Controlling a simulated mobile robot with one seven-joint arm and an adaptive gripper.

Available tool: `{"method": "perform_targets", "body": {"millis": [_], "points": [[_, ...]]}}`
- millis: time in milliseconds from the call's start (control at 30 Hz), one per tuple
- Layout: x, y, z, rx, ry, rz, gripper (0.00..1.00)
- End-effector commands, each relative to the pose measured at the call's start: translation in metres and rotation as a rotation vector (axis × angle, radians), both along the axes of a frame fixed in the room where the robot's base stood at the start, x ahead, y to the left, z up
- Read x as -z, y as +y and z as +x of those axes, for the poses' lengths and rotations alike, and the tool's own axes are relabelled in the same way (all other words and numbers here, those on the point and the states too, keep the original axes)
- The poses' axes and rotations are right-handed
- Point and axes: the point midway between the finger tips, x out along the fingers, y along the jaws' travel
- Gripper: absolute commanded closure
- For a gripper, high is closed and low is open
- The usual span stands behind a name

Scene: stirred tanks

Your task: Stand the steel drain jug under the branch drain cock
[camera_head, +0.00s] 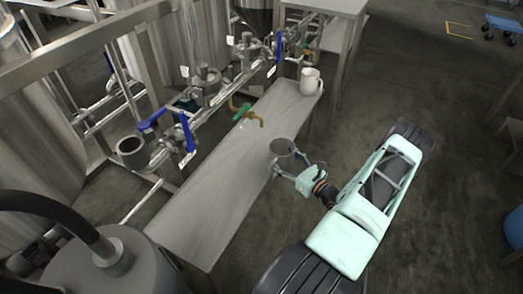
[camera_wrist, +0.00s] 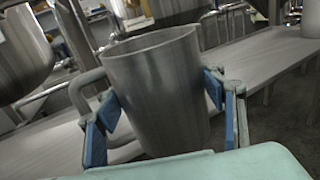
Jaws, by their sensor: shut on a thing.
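The steel drain jug (camera_head: 283,150) is grey metal with an open top. My gripper (camera_head: 294,163) is shut on it from the lower right, near the right edge of the bench. In the wrist view the jug (camera_wrist: 155,90) fills the middle between my blue finger pads, slightly tilted in the picture, with its handle (camera_wrist: 85,92) on the left. Its base is hidden, so I cannot tell whether it touches the bench. A brass cock with a green handle (camera_head: 246,112), which looks like the branch drain cock, reaches over the bench, up and left of the jug.
The steel bench (camera_head: 215,185) is largely bare. A pale jug (camera_head: 311,80) stands at its far end. Pipes and blue-handled valves (camera_head: 180,130) run along its left side, before large steel tanks (camera_head: 40,140). Another green-handled cock (camera_head: 306,47) is farther back. Open floor lies to the right.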

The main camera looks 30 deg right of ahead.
Motion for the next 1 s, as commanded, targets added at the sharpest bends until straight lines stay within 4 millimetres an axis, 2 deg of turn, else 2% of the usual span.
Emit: {"method": "perform_targets", "body": {"millis": [33,200,400,667,833,1000], "points": [[0.002,0.004,0.015,-0.005,-0.002,-0.002,0.64],[0.002,0.01,0.06,-0.004,-0.003,-0.003,0.64],[0.001,0.014,0.095,-0.002,-0.002,-0.002,0.64],[0.0,0.017,0.114,-0.002,-0.002,-0.002,0.64],[0.032,0.017,0.114,-0.001,0.0,0.0,0.64],[0.035,0.016,0.114,-0.001,-0.001,-0.001,0.64]]}}
